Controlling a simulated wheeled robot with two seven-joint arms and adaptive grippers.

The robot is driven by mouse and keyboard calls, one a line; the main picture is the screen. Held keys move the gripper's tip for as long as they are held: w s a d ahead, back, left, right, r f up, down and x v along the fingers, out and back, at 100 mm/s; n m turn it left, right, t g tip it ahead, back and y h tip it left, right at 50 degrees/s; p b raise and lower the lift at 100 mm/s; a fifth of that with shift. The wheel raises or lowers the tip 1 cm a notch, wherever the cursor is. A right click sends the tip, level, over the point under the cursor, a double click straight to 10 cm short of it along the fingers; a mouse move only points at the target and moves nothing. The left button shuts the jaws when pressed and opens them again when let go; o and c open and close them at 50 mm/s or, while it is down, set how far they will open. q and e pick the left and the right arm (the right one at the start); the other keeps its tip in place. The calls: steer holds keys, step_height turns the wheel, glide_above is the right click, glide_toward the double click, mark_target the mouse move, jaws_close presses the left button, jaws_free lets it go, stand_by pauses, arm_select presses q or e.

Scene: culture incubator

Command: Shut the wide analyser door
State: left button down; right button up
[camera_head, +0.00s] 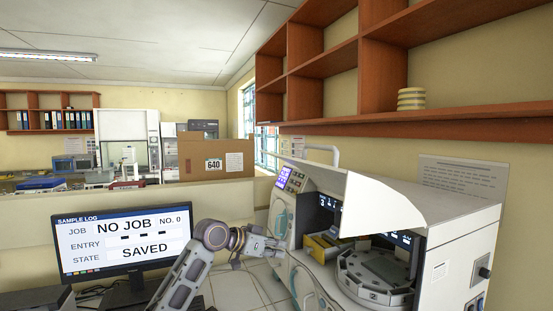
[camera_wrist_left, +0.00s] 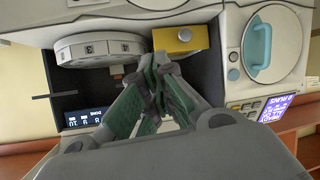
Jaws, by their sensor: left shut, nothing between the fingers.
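The wide analyser door (camera_head: 385,205) is a pale panel raised open over the front of the white analyser (camera_head: 460,250). Below it the dark chamber shows, with a round numbered carousel (camera_head: 375,275) and a yellow block (camera_head: 322,248). My left gripper (camera_head: 283,246) is beside the analyser's left front, below the door's level, its fingers shut and empty. In the left wrist view the closed green-padded fingers (camera_wrist_left: 160,65) point toward the chamber, in front of the carousel (camera_wrist_left: 98,48) and yellow block (camera_wrist_left: 182,38). The door cannot be made out for sure there. My right gripper is out of view.
A monitor (camera_head: 125,240) stands on the bench to the left. A low partition (camera_head: 225,203) runs behind it, with a cardboard box (camera_head: 215,160) beyond. Wooden shelves (camera_head: 385,75) hang above the analyser. A small round teal-handled door (camera_wrist_left: 262,45) is beside the chamber.

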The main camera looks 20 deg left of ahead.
arm_select(q)
steer(key=s+a+r+m+h, duration=0.1)
steer(key=s+r, duration=0.2)
steer(key=r, duration=0.8)
steer(key=s+a+r+m+t+h, duration=0.1)
steer(key=s+a+r+h, duration=0.1)
steer(key=r, duration=1)
steer(key=s+a+r+m+t+h, duration=0.1)
steer(key=s+r, duration=0.3)
steer(key=r, duration=0.8)
steer(key=shift+a+r+m+h, duration=0.25)
steer(key=shift+a+m+h, duration=0.05)
steer(key=shift+a+h, duration=0.4)
steer(key=shift+d, duration=0.15)
